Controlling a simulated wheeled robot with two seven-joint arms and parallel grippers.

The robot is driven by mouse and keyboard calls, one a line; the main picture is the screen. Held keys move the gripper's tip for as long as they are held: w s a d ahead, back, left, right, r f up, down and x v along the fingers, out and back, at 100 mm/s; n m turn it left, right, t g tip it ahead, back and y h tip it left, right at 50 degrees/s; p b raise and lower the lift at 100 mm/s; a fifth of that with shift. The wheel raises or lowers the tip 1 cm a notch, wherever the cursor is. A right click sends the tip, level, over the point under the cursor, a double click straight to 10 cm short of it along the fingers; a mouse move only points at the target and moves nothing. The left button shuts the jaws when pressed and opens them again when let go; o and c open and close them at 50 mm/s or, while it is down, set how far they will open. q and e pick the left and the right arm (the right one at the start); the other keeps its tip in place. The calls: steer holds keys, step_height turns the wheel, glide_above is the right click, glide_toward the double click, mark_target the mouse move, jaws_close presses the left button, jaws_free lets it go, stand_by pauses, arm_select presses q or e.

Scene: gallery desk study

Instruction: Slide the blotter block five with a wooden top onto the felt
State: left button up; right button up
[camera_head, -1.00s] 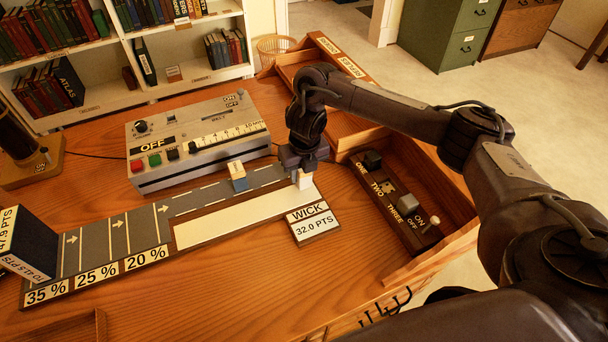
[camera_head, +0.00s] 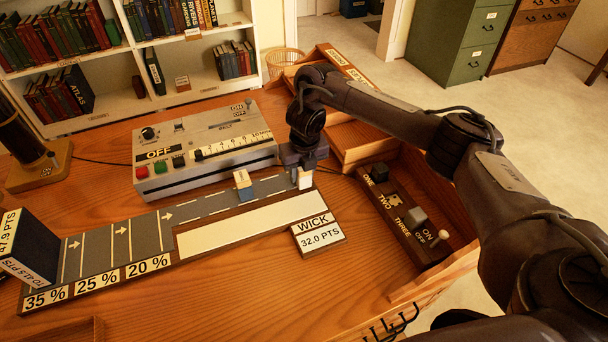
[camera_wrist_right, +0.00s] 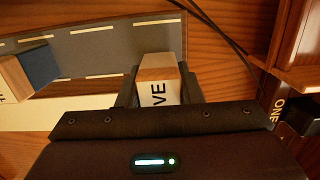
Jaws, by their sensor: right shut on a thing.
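Block five (camera_head: 304,180) is a small pale block at the right end of the lane board. In the right wrist view its wooden top and part of its label, "VE", show on block five (camera_wrist_right: 158,82). My right gripper (camera_head: 303,166) points down and is shut on it, one finger on each side. A dark grey strip (camera_head: 205,205) with white lines and arrows runs along the board. A plain whitish strip (camera_head: 250,226) lies on its near side. I cannot tell which is the felt, nor whether the block touches the surface. My left gripper is out of view.
A blue block (camera_head: 244,187) with a pale wooden top stands on the grey strip, left of my gripper. A grey control box (camera_head: 205,150) stands behind. A WICK plate (camera_head: 318,234) lies in front. An open drawer with switches (camera_head: 405,215) is at right.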

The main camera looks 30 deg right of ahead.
steer(key=shift+w+b, duration=0.55)
steer(key=shift+w, duration=0.65)
steer(key=shift+f, duration=0.2)
steer(key=o, duration=1.1)
steer(key=shift+r, duration=0.15)
